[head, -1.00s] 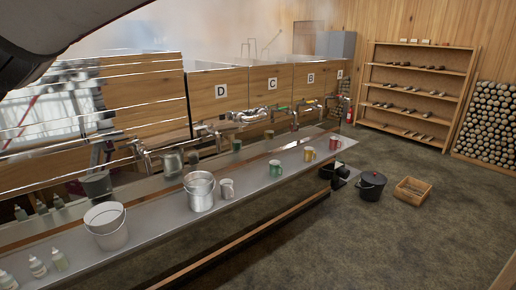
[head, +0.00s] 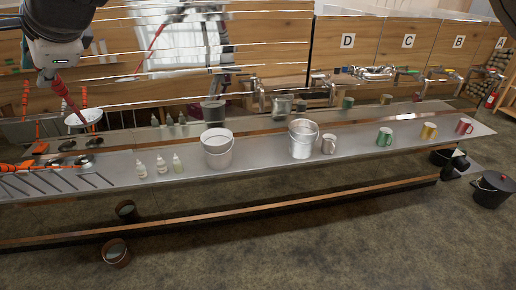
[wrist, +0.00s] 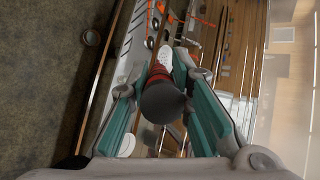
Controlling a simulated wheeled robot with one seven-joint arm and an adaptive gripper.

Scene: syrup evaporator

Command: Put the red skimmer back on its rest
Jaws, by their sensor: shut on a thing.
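My gripper (head: 57,76) hangs at the upper left of the head view, shut on the red skimmer (head: 68,98). The skimmer's red handle slants down to a pale round head, above the left part of the counter. In the wrist view the dark handle end (wrist: 162,100) faces the camera between the teal fingers, with the red shaft and the pale perforated head beyond. Orange upright pieces (head: 85,97) and an orange piece (head: 40,149) stand at the counter's left end. I cannot tell which of them is the skimmer's rest.
The long metal counter (head: 262,160) carries small bottles (head: 161,164), a white bucket (head: 217,150), a metal bucket (head: 303,140) and several mugs (head: 384,137). Dark lids (head: 84,161) lie near a slotted area at left.

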